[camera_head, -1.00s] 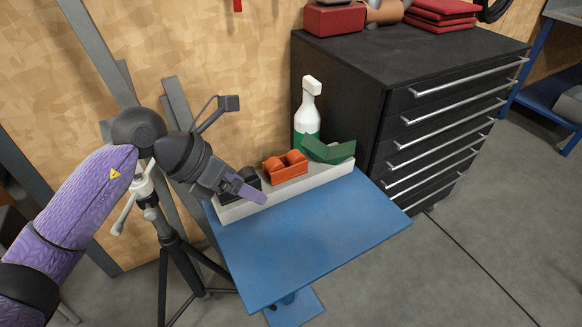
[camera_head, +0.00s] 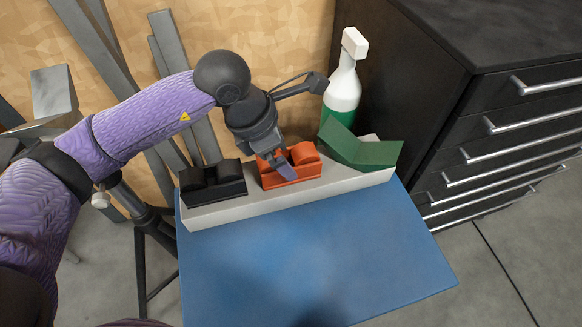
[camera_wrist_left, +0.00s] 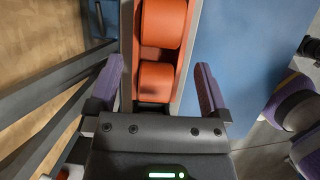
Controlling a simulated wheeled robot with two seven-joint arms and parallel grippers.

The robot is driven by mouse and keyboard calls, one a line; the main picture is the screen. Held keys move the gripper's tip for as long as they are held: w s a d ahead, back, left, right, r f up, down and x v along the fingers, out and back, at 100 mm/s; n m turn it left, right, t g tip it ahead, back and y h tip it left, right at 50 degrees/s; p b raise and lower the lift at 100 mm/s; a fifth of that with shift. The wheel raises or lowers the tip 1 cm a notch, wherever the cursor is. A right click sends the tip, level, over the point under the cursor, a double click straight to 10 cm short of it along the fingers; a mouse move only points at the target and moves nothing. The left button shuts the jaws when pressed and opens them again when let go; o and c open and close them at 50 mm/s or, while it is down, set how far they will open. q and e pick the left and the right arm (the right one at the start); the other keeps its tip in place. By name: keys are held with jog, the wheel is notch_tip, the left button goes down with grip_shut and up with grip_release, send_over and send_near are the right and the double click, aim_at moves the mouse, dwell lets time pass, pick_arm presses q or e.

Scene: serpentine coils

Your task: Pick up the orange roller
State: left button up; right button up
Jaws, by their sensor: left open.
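The orange roller (camera_head: 304,154), a block with two rounded rolls, sits on a pale ledge (camera_head: 235,211) at the back of the blue table, between a black piece and a green angled piece. My left gripper (camera_head: 280,166) is open over it, and its fingers hide part of the roller in the head view. In the left wrist view the two orange rolls (camera_wrist_left: 164,24) lie ahead, in line with the gap between the spread purple fingers of my left gripper (camera_wrist_left: 160,66). No grip on it shows. My right gripper is not in view.
The black twin-roll piece (camera_head: 212,180) stands left of the orange roller, and the green angled piece (camera_head: 365,151) right. A spray bottle (camera_head: 343,85) stands behind. A black drawer cabinet (camera_head: 425,100) is at the right. The blue tabletop (camera_head: 300,260) is clear.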

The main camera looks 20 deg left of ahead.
aim_at(289, 161)
pick_arm(q)
jog(key=b+x, duration=0.1)
jog(key=x, duration=0.2)
jog(key=shift+w+f, duration=0.15)
jog(key=shift+f, duration=0.2)
jog(key=shift+r, duration=0.15)
grip_shut()
